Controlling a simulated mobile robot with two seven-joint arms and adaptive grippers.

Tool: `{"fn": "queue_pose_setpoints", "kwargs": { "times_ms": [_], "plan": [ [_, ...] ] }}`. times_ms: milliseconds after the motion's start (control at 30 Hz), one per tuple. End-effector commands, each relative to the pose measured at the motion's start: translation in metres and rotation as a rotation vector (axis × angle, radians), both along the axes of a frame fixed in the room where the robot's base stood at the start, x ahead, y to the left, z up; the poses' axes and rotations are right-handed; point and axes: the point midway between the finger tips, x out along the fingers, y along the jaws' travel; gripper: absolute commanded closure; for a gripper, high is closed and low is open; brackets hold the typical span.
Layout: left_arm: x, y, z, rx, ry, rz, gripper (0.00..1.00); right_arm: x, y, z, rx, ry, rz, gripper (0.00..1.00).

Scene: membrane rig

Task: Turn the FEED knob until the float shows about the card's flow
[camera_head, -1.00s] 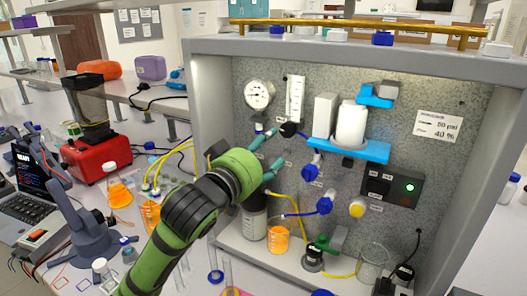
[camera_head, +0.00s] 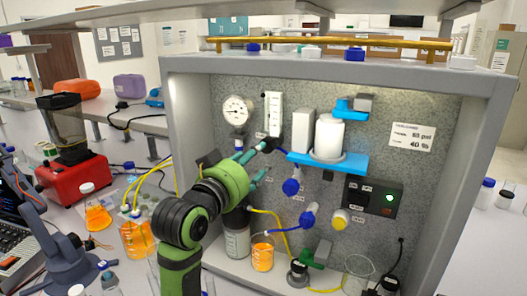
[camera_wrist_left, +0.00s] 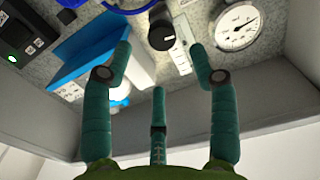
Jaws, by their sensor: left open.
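My left gripper (camera_head: 263,160) is open in front of the panel, with its teal fingers spread near the black knob (camera_head: 270,145), likely the FEED knob. In the left wrist view the black knob (camera_wrist_left: 161,33) lies between the left gripper's fingertips (camera_wrist_left: 158,48), a little beyond them; I see no clear contact. The flow tube (camera_head: 274,112) is a white upright meter above the knob; its float is too small to read. The card (camera_head: 412,137) at the upper right shows a pressure line and "40 %". My right gripper is not in view.
A round gauge (camera_head: 237,110) is left of the flow tube. A blue bracket (camera_head: 335,162) with a white housing is right of the knob. Blue knobs (camera_head: 291,187) and a yellow knob (camera_head: 340,219) sit lower.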

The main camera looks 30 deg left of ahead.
Motion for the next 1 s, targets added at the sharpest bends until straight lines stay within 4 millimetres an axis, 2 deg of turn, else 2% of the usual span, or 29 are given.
{"fn": "queue_pose_setpoints", "kwargs": {
  "times_ms": [400, 500, 867, 900, 967, 1000],
  "plan": [
    [0.055, 0.003, 0.003, 0.006, 0.003, -0.002, 0.41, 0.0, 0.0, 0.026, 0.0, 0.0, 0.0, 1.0],
    [0.064, 0.003, 0.002, 0.006, 0.002, -0.002, 0.41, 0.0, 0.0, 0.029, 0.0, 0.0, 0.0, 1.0],
    [0.069, 0.004, 0.0, 0.007, 0.0, -0.001, 0.41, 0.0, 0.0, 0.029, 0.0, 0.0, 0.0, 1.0],
    [0.069, 0.004, 0.0, 0.007, 0.0, -0.001, 0.57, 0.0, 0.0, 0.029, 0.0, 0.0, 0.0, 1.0],
    [0.069, 0.004, 0.0, 0.007, 0.0, -0.001, 0.81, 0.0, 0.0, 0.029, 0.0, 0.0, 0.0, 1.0],
    [0.069, 0.004, 0.0, 0.007, 0.0, -0.001, 0.97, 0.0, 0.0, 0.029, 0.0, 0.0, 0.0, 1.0]
  ]
}}
